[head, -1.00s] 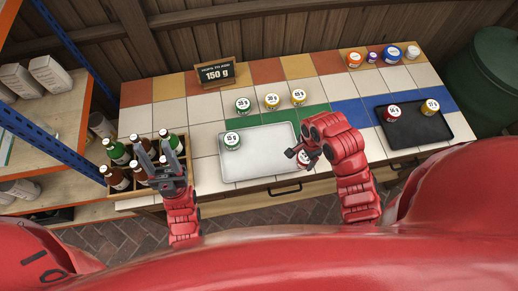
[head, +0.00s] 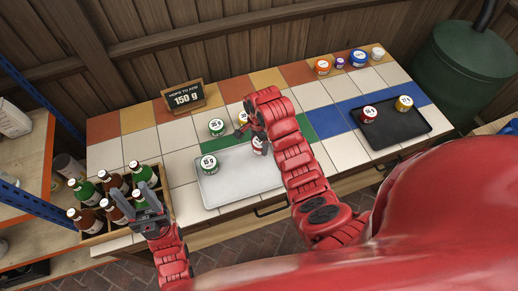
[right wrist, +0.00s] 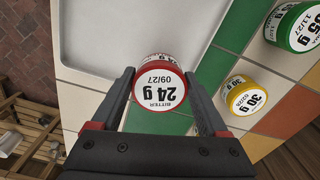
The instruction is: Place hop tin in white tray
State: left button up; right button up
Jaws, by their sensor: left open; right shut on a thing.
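My right gripper (right wrist: 158,98) is shut on a red-banded hop tin (right wrist: 160,95) with a white lid reading "BITTER 24 g 09/27". In the head view this tin (head: 260,146) shows beside the back right part of the white tray (head: 235,188). In the wrist view the tin overlaps the tray's edge (right wrist: 120,72) and a green tile; its height above them is unclear. A green tin (head: 209,164) stands in the tray's left part. My left gripper (head: 148,200) is open and empty in front of the bottle crate.
Behind the tray are a green tin (head: 217,126) and a partly hidden yellow tin (head: 243,117). A black tray (head: 415,128) at right holds a red tin (head: 369,114) and a yellow tin (head: 404,103). A "150 g" sign (head: 184,97) stands behind. A bottle crate (head: 163,189) is at left.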

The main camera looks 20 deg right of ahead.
aim_at(259, 148)
jog(key=shift+s+f+p, duration=0.1)
jog(key=shift+f+p, duration=0.5)
jog(key=shift+f, duration=0.55)
jog(key=shift+f+p, duration=0.35)
jog(key=shift+f, duration=0.2)
jog(key=shift+f, duration=0.1)
jog(key=o, duration=1.2)
jog(key=shift+o, duration=0.2)
